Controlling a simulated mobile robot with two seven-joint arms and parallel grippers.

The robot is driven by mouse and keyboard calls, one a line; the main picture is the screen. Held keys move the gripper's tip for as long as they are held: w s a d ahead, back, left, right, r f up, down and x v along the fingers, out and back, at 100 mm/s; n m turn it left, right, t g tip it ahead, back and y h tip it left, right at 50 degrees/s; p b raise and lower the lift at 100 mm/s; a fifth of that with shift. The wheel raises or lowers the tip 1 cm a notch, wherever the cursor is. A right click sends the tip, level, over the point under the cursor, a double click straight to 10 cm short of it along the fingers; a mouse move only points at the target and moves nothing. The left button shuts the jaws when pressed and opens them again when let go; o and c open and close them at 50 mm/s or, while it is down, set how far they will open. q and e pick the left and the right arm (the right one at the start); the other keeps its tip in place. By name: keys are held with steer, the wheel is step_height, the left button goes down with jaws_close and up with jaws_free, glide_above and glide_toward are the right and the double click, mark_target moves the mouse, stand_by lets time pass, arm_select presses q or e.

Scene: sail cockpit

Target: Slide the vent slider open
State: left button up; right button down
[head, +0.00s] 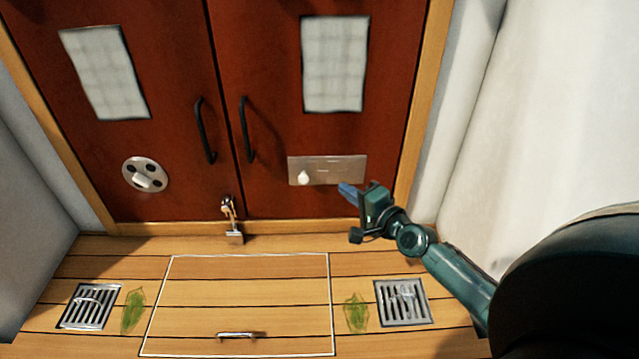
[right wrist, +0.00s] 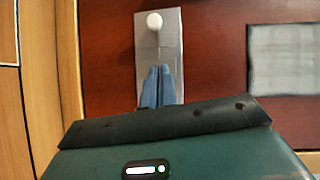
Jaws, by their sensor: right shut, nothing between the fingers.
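The vent slider is a metal plate (head: 338,170) low on the right red door, with a white knob (head: 304,178) near its left end. In the right wrist view the plate (right wrist: 173,50) runs up from my fingers, with the white knob (right wrist: 154,21) at its far end. My right gripper (head: 346,189) is shut and empty at the lower right of the plate, apart from the knob. In the right wrist view its blue fingertips (right wrist: 160,70) lie together over the plate; contact with the plate cannot be told. My left gripper is not in view.
A round vent (head: 145,175) sits on the left door. Black handles (head: 247,130) flank the door seam, with a padlock (head: 234,236) below. Two floor grates (head: 402,302) (head: 91,306) and a hatch (head: 240,300) lie on the wooden floor. A white wall bounds the right.

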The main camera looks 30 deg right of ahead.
mark_target(300, 179)
steer(key=w+a+f, duration=0.1)
steer(key=w+a, duration=0.3)
steer(key=w, duration=0.2)
steer(key=shift+w+p, duration=0.3)
steer(key=shift+w, duration=0.05)
steer(key=shift+w+a+r+p, duration=0.1)
steer(key=shift+w+a+p, duration=0.2)
steer(key=shift+a, duration=0.3)
steer(key=shift+w+a+p, duration=0.2)
steer(key=shift+w+a, duration=0.05)
steer(key=shift+a, duration=0.3)
steer(key=shift+w+a, duration=0.1)
steer(key=shift+a, duration=0.1)
